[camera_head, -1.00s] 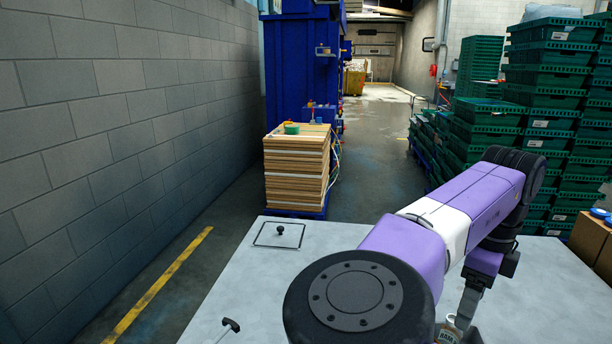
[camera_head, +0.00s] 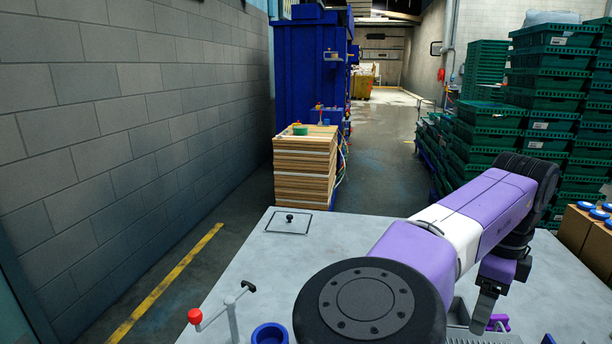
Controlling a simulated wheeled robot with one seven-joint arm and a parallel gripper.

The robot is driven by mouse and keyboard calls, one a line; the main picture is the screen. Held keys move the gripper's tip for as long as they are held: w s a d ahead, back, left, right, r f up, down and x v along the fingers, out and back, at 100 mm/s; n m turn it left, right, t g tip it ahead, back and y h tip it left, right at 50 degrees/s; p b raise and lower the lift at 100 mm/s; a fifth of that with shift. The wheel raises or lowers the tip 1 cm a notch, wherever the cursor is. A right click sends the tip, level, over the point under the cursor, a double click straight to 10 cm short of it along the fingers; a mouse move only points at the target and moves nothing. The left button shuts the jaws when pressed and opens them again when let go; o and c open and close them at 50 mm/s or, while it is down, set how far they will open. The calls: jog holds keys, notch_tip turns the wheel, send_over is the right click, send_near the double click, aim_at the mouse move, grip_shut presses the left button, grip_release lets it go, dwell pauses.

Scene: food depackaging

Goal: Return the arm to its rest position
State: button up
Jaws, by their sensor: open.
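My arm (camera_head: 478,222), purple and white with black joints, reaches forward over the right part of the grey worktop (camera_head: 255,262) and bends down at its far end. My gripper (camera_head: 486,314) hangs from it, low over the right side of the worktop. It is open, with one dark finger clearly visible; the other finger is not clear. I see nothing held in it. A small purple part (camera_head: 498,322) shows just beside the fingertip; whether they touch I cannot tell. The large round black joint hides the worktop's middle front.
On the worktop's left stand a lever with a red knob (camera_head: 195,316), a blue cup-like ring (camera_head: 270,334) and a small black knob (camera_head: 289,217). A box with blue-capped items (camera_head: 590,222) stands right. Stacked green crates (camera_head: 548,90) and a board stack (camera_head: 304,168) stand behind.

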jog(key=w+d+r+n+t+h, duration=0.2)
jog(key=d+r+t+h, duration=0.15)
jog(key=d, duration=0.45)
jog(key=w+d+r+n+t+h, duration=0.2)
jog(key=d+r+h, duration=0.15)
jog(key=d, duration=0.55)
jog(key=s+d+r+n+t+h, duration=0.3)
jog(key=s+r+n+t+h, duration=0.1)
jog(key=r+n+t+h, duration=0.3)
jog(key=s+a+f+n+t+y, duration=0.4)
jog(key=s+a+f+n+y, duration=0.15)
jog(key=a+n, duration=0.45)
jog(key=s+a+f+n+t+y, duration=0.5)
jog(key=s+a+n+y, duration=0.2)
jog(key=a, duration=0.5)
jog(key=s+a+f+g, duration=0.2)
jog(key=s+f, duration=0.3)
jog(key=s, duration=0.4)
jog(key=s+a+f+m+g+y, duration=0.1)
jog(key=s+a+f+g, duration=0.2)
jog(key=s, duration=0.7)
jog(key=s+a+f+m+g+y, duration=0.1)
jog(key=s+a+f, duration=0.4)
jog(key=s, duration=0.5)
notch_tip(320, 180, down, 2)
jog(key=shift+f+g, duration=0.1)
jog(key=shift+g, duration=0.55)
jog(key=shift+s+a, duration=0.1)
